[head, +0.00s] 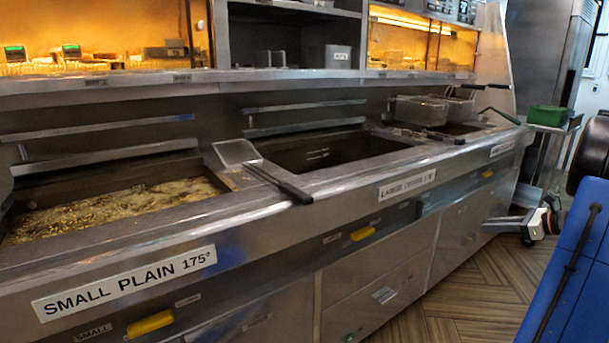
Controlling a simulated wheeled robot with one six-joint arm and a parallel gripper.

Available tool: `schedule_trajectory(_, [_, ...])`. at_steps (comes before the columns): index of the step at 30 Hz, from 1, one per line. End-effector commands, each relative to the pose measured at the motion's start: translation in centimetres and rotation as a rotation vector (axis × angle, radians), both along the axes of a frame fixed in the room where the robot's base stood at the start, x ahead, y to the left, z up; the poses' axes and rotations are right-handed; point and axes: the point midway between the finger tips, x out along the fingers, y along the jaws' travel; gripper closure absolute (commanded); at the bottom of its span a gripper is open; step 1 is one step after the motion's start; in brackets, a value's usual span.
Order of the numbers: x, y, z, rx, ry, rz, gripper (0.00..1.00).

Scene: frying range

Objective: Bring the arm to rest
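My gripper (503,223) shows at the right in the head view, its pale fingers pointing left towards the fryer front (465,222). It is small and seen from the side, so I cannot tell whether the fingers are apart or together. I see nothing clearly held in it. Behind it is a white and orange wrist part. Most of the arm is out of sight or hidden by the blue and black parts at the right edge, which I take to be mine.
The steel fryer range runs along the left and middle. A black-handled scoop (238,153) lies by the middle vat, its handle over the front edge. Wire baskets (418,111) stand farther back. A green container (547,116) sits on a side table. Patterned floor (470,312) is clear in front.

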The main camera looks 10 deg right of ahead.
Motion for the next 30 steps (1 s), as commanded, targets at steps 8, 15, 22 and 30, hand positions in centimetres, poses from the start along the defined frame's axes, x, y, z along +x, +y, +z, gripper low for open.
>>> schedule_trajectory(8, [1.0, 6.6, 1.4, -0.12, 0.024, 0.133, 0.75])
schedule_trajectory(15, [1.1, 16.4, 3.0, -0.309, 0.044, 0.344, 0.75])
schedule_trajectory(22, [-1.2, 27.0, 4.0, -0.546, 0.042, 0.609, 0.75])
schedule_trajectory(30, [-6.2, 36.9, 4.4, -0.832, 0.003, 0.919, 0.75])
